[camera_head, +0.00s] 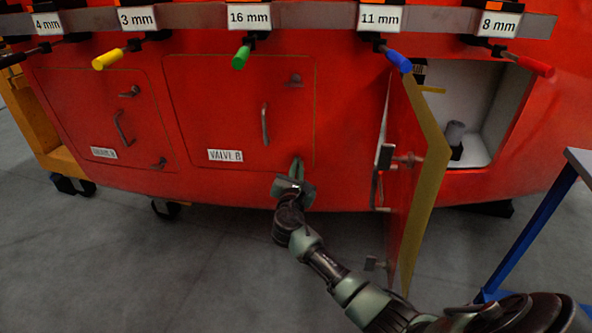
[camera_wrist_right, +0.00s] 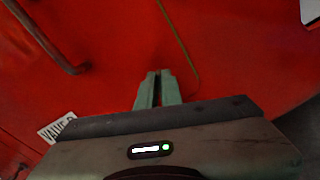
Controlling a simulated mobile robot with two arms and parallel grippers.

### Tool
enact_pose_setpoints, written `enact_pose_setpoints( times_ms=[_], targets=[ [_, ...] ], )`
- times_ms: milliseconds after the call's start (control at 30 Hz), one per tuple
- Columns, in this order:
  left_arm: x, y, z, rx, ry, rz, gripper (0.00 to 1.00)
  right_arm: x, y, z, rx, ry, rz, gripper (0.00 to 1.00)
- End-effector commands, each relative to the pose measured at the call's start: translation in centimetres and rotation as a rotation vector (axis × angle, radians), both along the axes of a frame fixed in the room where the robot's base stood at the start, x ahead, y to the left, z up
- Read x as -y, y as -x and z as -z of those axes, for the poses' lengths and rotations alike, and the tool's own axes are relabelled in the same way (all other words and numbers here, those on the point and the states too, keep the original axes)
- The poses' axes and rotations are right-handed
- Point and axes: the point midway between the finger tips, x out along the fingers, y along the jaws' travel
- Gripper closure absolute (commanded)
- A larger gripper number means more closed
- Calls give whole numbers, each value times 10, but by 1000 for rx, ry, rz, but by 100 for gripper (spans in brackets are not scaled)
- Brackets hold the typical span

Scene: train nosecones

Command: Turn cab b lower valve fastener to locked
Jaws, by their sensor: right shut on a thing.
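The red valve door (camera_head: 230,110) in the middle of the red cab front carries a white label (camera_head: 225,155) that seems to read VALVE B. The door looks flush with the panel. My right gripper (camera_head: 297,166) is at the door's lower right corner, where the lower fastener sits. In the right wrist view its two green fingers (camera_wrist_right: 158,88) are close together against the red panel. They hide the lower fastener, so its angle cannot be told. My left gripper is not in view.
An open door (camera_head: 422,170) with a yellow edge sticks out just right of my right arm, before a white compartment (camera_head: 470,105). Above hang several coloured-handle tools on a labelled rail (camera_head: 310,16). A closed door (camera_head: 105,120) is at left. A blue-legged table (camera_head: 535,230) stands at right.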

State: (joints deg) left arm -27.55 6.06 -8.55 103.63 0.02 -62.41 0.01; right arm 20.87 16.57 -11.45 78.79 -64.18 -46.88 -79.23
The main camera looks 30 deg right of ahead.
Motion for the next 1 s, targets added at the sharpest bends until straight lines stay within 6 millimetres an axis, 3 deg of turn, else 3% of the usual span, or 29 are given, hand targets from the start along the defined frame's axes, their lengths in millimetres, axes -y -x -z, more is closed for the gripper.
enact_pose_setpoints(
  times_ms=[467,833,1000],
  targets=[
    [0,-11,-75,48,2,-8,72,3,3,6,288,-356,0,100],
    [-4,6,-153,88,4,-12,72,5,4,11,507,-629,1,100],
    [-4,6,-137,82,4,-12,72,6,5,12,598,-743,1,100]
  ],
)
